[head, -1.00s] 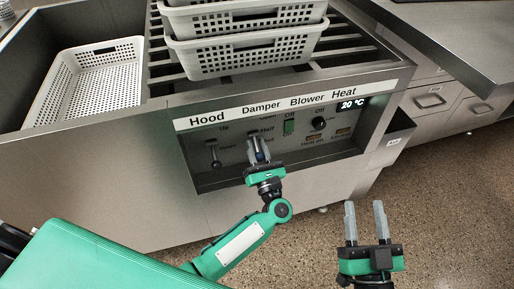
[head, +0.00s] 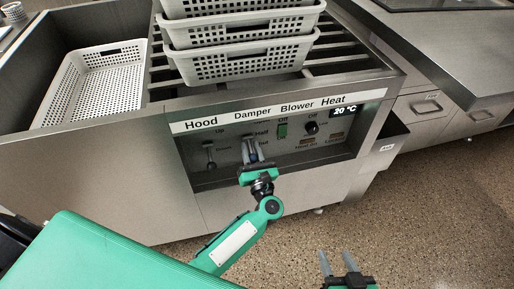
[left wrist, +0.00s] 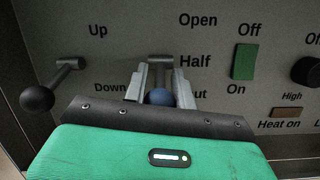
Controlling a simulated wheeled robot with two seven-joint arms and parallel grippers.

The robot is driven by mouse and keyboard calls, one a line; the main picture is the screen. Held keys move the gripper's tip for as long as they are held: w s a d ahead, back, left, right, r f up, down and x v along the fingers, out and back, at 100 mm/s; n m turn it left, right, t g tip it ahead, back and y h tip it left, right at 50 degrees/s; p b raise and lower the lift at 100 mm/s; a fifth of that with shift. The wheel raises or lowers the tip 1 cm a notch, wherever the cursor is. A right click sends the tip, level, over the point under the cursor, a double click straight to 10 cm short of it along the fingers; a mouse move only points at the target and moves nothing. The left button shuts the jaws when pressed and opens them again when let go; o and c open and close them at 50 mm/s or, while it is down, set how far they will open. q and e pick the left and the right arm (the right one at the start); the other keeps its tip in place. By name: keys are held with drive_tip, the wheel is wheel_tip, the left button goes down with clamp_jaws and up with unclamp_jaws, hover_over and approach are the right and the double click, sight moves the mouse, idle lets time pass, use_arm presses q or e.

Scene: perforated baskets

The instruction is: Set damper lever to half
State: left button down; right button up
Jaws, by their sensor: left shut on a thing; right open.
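The damper lever ends in a blue ball knob (left wrist: 160,97), seen in the left wrist view between the fingers of my left gripper (left wrist: 166,88). The lever's grey mount (left wrist: 160,62) sits beside the "Half" label, between "Open" above and "Shut", partly hidden, below. In the head view my left gripper (head: 251,152) is at the panel under "Damper", shut on the knob. My right gripper (head: 337,264) is open and empty, low in the head view, over the floor and away from the panel.
The hood lever (left wrist: 50,84) with a black knob is just left of my left gripper. The green blower switch (left wrist: 245,62) and black heat knob (left wrist: 307,71) are to the right. Stacked baskets (head: 243,58) stand above the panel; another basket (head: 96,80) is at left.

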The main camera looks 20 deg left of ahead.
use_arm(q)
drive_tip(key=g+p, duration=0.1)
drive_tip(key=p, duration=0.2)
drive_tip(key=shift+s+r+h, duration=0.1)
drive_tip(key=shift+r+h, duration=0.3)
drive_tip(key=g+p, duration=0.1)
drive_tip(key=p, duration=0.2)
drive_tip(key=shift+r+h, duration=0.15)
drive_tip(key=shift+h, duration=0.25)
use_arm(e)
drive_tip(key=s+d+r+g+h, duration=0.1)
drive_tip(key=s+d+g+h, duration=0.25)
drive_tip(key=d, duration=0.25)
drive_tip(key=s+d+r+g+h, duration=0.1)
drive_tip(key=s+d+g+h, duration=0.15)
drive_tip(key=d+g, duration=0.35)
use_arm(q)
drive_tip(key=g+p, duration=0.1)
drive_tip(key=p, duration=0.2)
drive_tip(key=shift+d+r+h, duration=0.1)
drive_tip(key=shift+r+h, duration=0.1)
drive_tip(key=shift+h, duration=0.2)
drive_tip(key=shift+g+p, duration=0.3)
drive_tip(key=shift+p, duration=0.05)
use_arm(e)
drive_tip(key=s+x, duration=0.1)
drive_tip(key=x, duration=0.8)
drive_tip(key=shift+d+f+m+y, duration=0.15)
drive_tip(key=shift+f+m+y, duration=0.15)
drive_tip(key=shift+f+m, duration=0.1)
